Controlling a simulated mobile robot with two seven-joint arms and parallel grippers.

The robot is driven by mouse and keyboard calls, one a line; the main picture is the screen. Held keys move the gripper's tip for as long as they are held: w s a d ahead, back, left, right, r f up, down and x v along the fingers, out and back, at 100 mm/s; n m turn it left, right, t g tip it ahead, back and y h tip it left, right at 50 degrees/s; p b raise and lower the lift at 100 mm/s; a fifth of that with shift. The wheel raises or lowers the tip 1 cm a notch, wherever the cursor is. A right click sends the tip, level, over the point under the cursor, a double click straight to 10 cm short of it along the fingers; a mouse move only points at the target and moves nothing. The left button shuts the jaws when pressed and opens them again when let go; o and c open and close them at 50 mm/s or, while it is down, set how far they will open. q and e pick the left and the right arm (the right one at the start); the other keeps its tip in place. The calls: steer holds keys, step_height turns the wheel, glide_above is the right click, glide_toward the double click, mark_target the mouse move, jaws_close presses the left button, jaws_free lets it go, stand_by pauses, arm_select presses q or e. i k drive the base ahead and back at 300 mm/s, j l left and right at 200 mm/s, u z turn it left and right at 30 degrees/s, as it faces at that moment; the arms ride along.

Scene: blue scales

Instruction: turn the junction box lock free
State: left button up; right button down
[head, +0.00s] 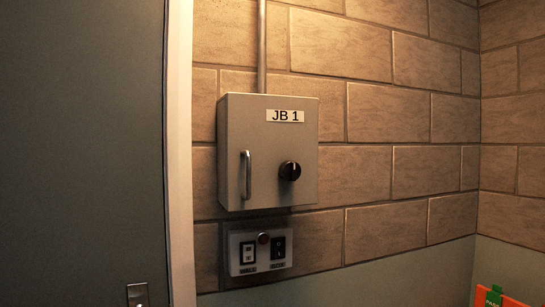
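The junction box (268,180) is a grey metal cabinet labelled "JB 1", mounted on the block wall in the head view. Its door looks shut. The lock is a round black knob (290,171) with a light mark, on the right part of the door. A vertical metal handle (246,175) is on the left part of the door. Neither of my grippers is in the head view, and nothing touches the box or the knob.
A small switch panel (235,263) with two switches and a round button sits just below the box. A conduit (262,45) runs up from the box top. A dark door (80,140) with a pale frame (180,150) stands at left. An orange object (487,299) shows at bottom right.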

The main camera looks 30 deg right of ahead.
mark_target(290, 170)
steer(key=k+j+z, duration=0.15)
steer(key=z, duration=1.4)
steer(key=k, duration=0.25)
